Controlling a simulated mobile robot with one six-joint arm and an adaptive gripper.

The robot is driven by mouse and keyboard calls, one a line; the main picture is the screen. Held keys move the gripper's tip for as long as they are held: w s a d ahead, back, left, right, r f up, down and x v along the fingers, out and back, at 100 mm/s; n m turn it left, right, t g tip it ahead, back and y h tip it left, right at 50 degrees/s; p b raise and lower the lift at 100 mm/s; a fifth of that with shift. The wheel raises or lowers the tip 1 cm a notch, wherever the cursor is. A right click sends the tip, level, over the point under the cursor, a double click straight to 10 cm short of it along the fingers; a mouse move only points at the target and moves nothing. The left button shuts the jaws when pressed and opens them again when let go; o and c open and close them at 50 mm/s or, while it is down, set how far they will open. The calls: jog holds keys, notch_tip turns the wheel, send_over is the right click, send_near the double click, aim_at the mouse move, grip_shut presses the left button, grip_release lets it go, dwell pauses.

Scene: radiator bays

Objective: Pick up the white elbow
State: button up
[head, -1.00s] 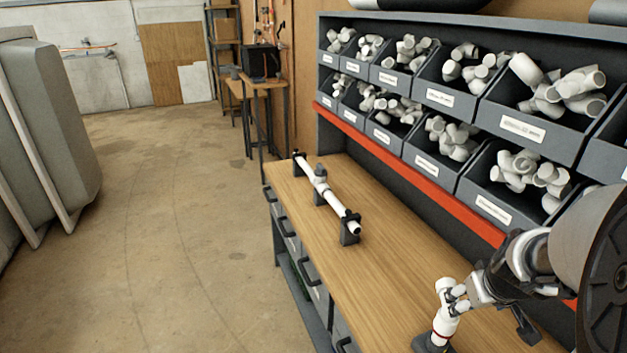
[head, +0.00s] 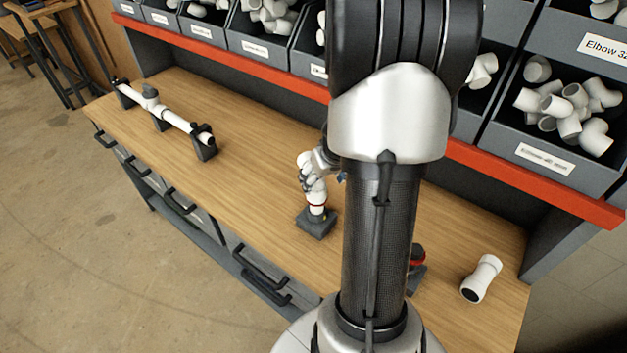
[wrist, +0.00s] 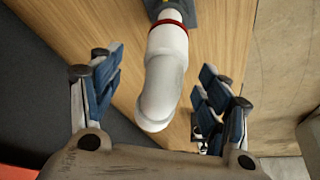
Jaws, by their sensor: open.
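The white elbow (wrist: 163,85) stands on a dark stand, with a red ring around the pipe at its base. In the head view the white elbow (head: 306,170) is partly covered by my gripper (head: 322,165). In the wrist view my gripper (wrist: 160,82) is open, with one blue-padded finger on each side of the elbow. Gaps show between the pads and the elbow. The elbow's bend points towards my palm. The dark stand (head: 317,226) sits on the bench.
Another white fitting (head: 483,277) lies on the wooden bench (head: 250,150) at the right. A white pipe (head: 170,117) rests on black holders at the left. Bins of white fittings (head: 567,110) line the back above a red rail (head: 540,185). My arm hides the bench's middle.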

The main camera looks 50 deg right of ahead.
jog(key=x, duration=0.2)
jog(key=b+x, duration=0.1)
jog(key=x, duration=0.3)
jog(key=shift+w+a+b, duration=0.25)
jog(key=shift+b, duration=0.15)
jog(key=c, duration=1.3)
jog(key=shift+r, duration=0.15)
notch_tip(320, 180, up, 19)
jog(key=p, duration=0.8)
notch_tip(320, 180, down, 15)
jog(key=b, duration=1)
